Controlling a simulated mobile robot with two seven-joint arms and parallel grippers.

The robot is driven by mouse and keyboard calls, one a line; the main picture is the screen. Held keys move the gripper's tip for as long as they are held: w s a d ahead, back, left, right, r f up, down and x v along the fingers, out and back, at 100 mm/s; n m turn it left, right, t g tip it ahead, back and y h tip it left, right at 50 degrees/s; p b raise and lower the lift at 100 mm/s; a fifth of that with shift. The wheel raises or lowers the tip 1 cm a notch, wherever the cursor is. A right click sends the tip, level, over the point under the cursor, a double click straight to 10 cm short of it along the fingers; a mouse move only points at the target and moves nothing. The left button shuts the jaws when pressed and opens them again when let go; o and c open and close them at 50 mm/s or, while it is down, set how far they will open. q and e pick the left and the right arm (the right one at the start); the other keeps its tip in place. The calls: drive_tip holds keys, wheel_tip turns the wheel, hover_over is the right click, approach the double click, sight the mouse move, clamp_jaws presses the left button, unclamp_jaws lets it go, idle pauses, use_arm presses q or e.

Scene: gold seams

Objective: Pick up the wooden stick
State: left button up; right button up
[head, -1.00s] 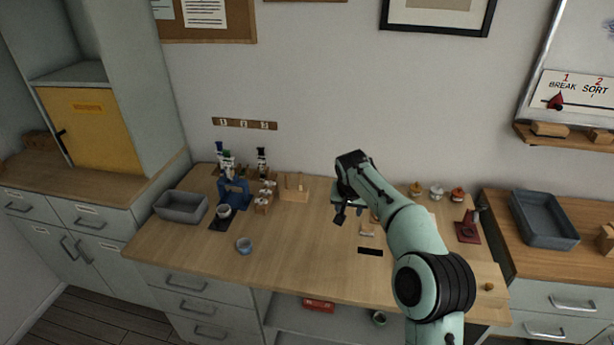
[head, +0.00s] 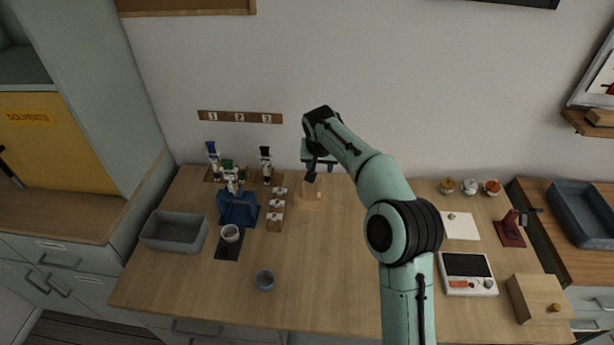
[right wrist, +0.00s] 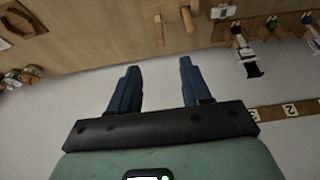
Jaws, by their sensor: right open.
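A small wooden stand (head: 311,198) is on the worktable, near the wall. It also shows at the top of the right wrist view (right wrist: 172,8), where two thin wooden sticks project from it, one on the left (right wrist: 158,30) and one on the right (right wrist: 188,19). In the head view my arm partly hides the stand and its sticks. My left gripper is not in view.
Left of the stand are small wooden blocks with white knobs (head: 277,205), a blue holder (head: 238,208) and nutcracker-like figures (head: 266,165). A scale (head: 467,273) is at right. The table's front middle is clear.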

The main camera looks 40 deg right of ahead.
sight(320, 179)
drive_tip(key=x, duration=0.7)
drive_tip(key=shift+s+d+f, duration=0.1)
drive_tip(key=shift+f, duration=0.15)
drive_tip(key=x, duration=0.3)
drive_tip(key=p+x, duration=0.1)
drive_tip(key=x, duration=0.1)
drive_tip(key=shift+w+d+f, duration=0.1)
drive_tip(key=shift+w+f, duration=0.1)
drive_tip(key=shift+w, duration=0.15)
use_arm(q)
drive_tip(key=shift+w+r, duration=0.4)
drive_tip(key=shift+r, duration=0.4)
use_arm(e)
drive_tip(key=shift+s, duration=0.1)
clamp_jaws()
